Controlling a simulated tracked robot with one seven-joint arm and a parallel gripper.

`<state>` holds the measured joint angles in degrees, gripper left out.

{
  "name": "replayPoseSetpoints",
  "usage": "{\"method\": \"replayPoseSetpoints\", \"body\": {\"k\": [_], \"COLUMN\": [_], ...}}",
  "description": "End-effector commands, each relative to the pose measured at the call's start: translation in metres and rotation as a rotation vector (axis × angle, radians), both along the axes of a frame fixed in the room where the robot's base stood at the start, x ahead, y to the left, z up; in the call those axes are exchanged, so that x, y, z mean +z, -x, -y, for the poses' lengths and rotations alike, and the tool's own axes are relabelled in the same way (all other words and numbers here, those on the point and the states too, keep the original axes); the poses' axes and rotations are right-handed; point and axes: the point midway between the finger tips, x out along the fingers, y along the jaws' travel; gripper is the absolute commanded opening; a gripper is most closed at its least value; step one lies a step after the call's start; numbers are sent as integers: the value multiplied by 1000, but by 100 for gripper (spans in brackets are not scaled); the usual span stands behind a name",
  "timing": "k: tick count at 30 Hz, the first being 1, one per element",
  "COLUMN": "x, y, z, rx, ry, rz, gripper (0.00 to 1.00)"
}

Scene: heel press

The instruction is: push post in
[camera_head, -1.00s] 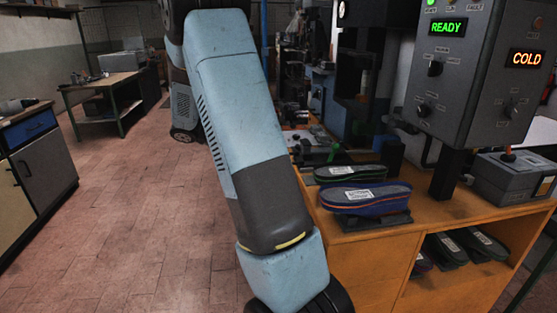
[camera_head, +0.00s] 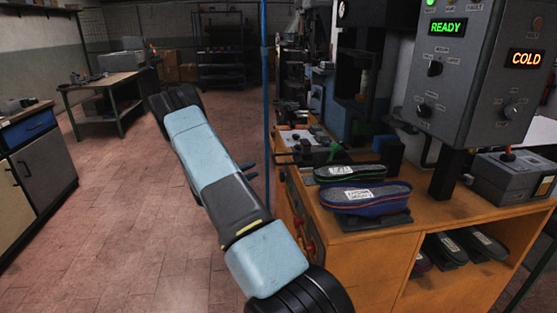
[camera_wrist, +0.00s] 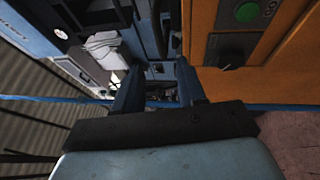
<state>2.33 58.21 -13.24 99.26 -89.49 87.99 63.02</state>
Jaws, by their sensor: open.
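A thin blue upright post (camera_head: 267,110) rises beside the left end of the orange bench in the head view. In the wrist view a blue bar (camera_wrist: 50,99), which looks like the same post, runs across the picture at the level of my fingers. My gripper (camera_head: 252,171) points right toward the post in the head view, with its prongs just left of it. In the wrist view my gripper (camera_wrist: 160,90) has its two dark blue fingers apart, with no object clearly held between them. I cannot tell whether the fingers touch the post.
The orange bench (camera_head: 375,270) carries blue-edged insoles (camera_head: 365,200) and a grey control box (camera_head: 450,75) reading READY and COLD. A green button (camera_wrist: 247,12) and dark knob (camera_wrist: 232,50) are on its side panel. A dark press (camera_head: 360,70) stands behind. Floor at left is open.

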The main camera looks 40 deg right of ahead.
Motion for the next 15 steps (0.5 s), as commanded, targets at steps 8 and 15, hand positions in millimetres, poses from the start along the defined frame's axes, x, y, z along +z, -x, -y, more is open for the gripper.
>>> {"method": "replayPoseSetpoints", "body": {"k": [8,15], "x": [1,8], "y": [2,9], "z": [22,62], "rx": [4,4], "ry": [9,8], "rz": [-1,-1], "gripper": [40,40]}}
